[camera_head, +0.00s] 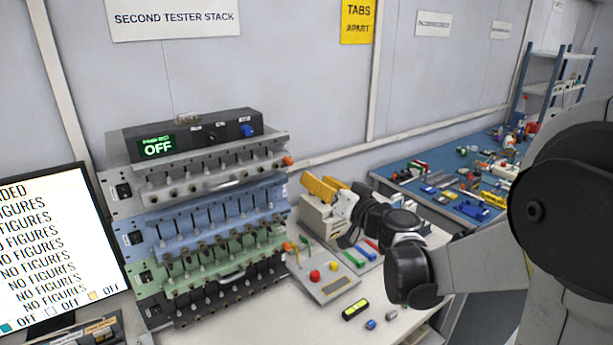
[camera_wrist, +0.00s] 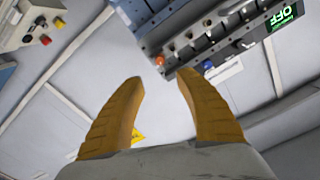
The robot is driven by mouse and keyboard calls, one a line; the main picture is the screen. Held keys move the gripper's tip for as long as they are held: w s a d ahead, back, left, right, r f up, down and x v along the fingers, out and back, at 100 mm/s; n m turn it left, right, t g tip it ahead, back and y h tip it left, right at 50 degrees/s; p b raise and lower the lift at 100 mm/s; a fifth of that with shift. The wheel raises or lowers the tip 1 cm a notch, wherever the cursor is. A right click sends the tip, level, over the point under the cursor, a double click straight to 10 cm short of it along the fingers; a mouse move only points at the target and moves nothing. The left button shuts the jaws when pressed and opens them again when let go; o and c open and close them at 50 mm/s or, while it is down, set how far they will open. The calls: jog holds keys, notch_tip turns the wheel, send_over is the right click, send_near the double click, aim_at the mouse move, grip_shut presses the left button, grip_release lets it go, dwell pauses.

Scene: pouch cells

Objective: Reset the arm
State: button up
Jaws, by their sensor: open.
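My gripper (camera_head: 322,187) is held out in front of the tester stack's right side in the head view, above the white bench. Its two yellow fingers point left. In the wrist view my gripper (camera_wrist: 158,80) is open, with a clear gap between the fingers and nothing held. My dark arm comes in from the right of the head view and reaches across the bench.
The tester stack (camera_head: 215,225) has white, blue, green and dark tiers; its display reads OFF. A control box with red and yellow buttons (camera_head: 325,282) sits right of it. A monitor (camera_head: 55,245) stands left. A blue bench (camera_head: 425,200) with many small parts lies behind.

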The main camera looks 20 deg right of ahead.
jog(key=s+a+f+n+g+b, duration=0.1)
jog(key=s+a+f+g, duration=0.2)
jog(key=s+a, duration=0.25)
jog(key=s+a+f+n+g, duration=0.1)
jog(key=s+a+f+g, duration=0.2)
jog(key=s, duration=0.4)
jog(key=s+d+f+g+h, duration=0.2)
jog(key=s+f, duration=0.1)
jog(key=s, duration=0.5)
jog(key=s+d+f+g+h+b, duration=0.1)
jog(key=s+d+f+g+h, duration=0.1)
jog(key=s, duration=0.7)
notch_tip(320, 180, down, 2)
jog(key=shift+d+f+m+h, duration=0.25)
jog(key=shift+m+h, duration=0.05)
jog(key=shift+h, duration=0.5)
